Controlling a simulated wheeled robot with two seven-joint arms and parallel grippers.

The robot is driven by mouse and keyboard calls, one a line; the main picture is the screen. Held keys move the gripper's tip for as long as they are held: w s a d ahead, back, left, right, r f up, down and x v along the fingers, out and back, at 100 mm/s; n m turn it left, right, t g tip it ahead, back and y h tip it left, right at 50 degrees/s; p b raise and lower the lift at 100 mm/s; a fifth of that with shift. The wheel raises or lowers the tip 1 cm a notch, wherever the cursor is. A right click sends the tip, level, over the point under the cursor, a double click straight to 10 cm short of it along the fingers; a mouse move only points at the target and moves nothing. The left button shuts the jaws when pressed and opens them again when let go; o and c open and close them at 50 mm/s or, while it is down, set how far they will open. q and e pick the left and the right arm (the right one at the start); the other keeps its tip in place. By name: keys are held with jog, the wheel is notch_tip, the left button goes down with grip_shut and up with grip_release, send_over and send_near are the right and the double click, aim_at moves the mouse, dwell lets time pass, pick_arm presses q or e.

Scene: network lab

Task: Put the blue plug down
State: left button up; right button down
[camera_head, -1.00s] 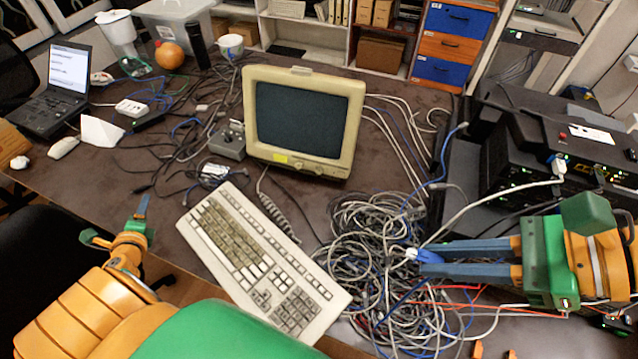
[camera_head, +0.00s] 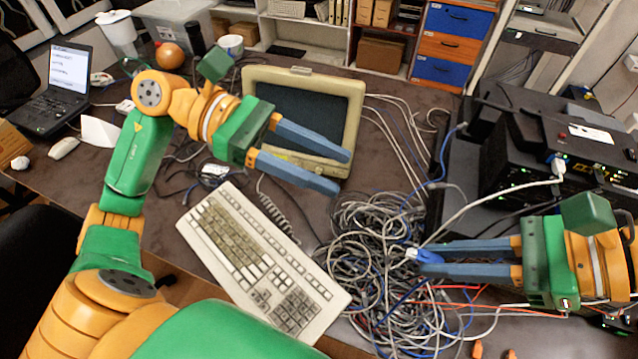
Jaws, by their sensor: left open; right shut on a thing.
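The blue plug (camera_head: 427,257) with a pale tip is between the fingertips of my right gripper (camera_head: 424,258), which is shut on it. It is at the right part of the tangled cable pile (camera_head: 370,245); I cannot tell whether it touches the cables below. My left gripper (camera_head: 340,171) is open and empty, its fingers pointing right in front of the old monitor (camera_head: 352,115) and hiding part of its lower screen and base.
A beige keyboard (camera_head: 255,262) lies left of the cable pile. Black network equipment (camera_head: 500,165) stands at the right, with a white plug (camera_head: 558,166) in its front. A laptop (camera_head: 62,85) sits at the far left. Bare table shows behind the pile.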

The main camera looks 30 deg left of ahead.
aim_at(416, 251)
pick_arm(q)
jog(key=shift+m+g+y, duration=0.5)
jog(key=shift+m+g, duration=0.1)
jog(key=shift+g, duration=0.2)
jog(key=x, duration=0.4)
jog(key=s+x, duration=0.1)
jog(key=x, duration=0.4)
jog(key=s+x, duration=0.1)
jog(key=x, duration=0.3)
jog(key=shift+s+f, duration=0.25)
jog(key=shift+f, duration=0.15)
grip_shut()
grip_release()
jog(key=shift+a, duration=0.15)
